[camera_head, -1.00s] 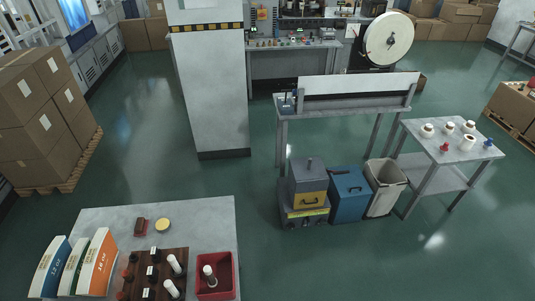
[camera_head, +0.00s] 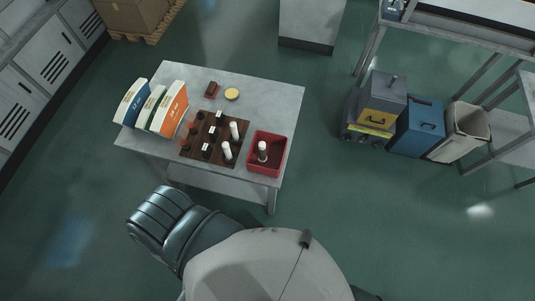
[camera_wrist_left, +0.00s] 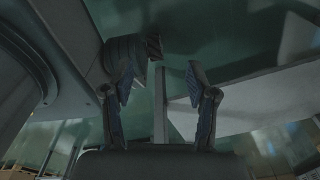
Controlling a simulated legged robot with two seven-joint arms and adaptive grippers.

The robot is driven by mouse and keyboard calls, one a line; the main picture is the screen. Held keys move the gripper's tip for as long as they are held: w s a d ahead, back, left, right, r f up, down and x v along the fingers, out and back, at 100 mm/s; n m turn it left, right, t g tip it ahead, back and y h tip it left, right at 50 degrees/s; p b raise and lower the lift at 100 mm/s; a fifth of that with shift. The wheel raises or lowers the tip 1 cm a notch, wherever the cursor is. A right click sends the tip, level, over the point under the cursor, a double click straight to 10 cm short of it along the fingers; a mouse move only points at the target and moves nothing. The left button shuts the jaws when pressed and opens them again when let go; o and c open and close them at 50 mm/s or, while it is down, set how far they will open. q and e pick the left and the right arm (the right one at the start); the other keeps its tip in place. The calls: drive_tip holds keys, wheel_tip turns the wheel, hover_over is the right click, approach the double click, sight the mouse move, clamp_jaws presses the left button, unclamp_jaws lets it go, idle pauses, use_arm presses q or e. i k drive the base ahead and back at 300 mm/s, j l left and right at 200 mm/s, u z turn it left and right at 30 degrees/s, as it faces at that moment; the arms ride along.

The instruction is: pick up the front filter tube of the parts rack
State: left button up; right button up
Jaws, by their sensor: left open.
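The parts rack (camera_head: 206,146) is a dark brown board on the grey table (camera_head: 272,101) in the head view. Two white filter tubes stand in its right side, the front filter tube (camera_head: 227,151) and a rear one (camera_head: 235,131). Smaller dark and reddish parts with white labels fill its left and middle. My left gripper (camera_wrist_left: 159,72) shows in the wrist view with its two fingers apart and nothing between them. It does not show in the head view, and the rack is not recognisable in the wrist view. My right gripper is not in view.
A red bin (camera_head: 282,142) holding a whitish tube (camera_head: 262,151) stands right of the rack. Upright coloured binders (camera_head: 169,107) stand on the left. A yellow disc (camera_head: 232,94) and a dark red block (camera_head: 212,89) lie behind. Open floor surrounds the table.

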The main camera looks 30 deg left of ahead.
sight(229, 157)
drive_tip(key=u, duration=0.5)
drive_tip(key=j+u, duration=0.15)
drive_tip(key=u, duration=0.8)
drive_tip(key=i+l+z, duration=0.15)
drive_tip(key=z, duration=0.2)
drive_tip(key=i, duration=0.1)
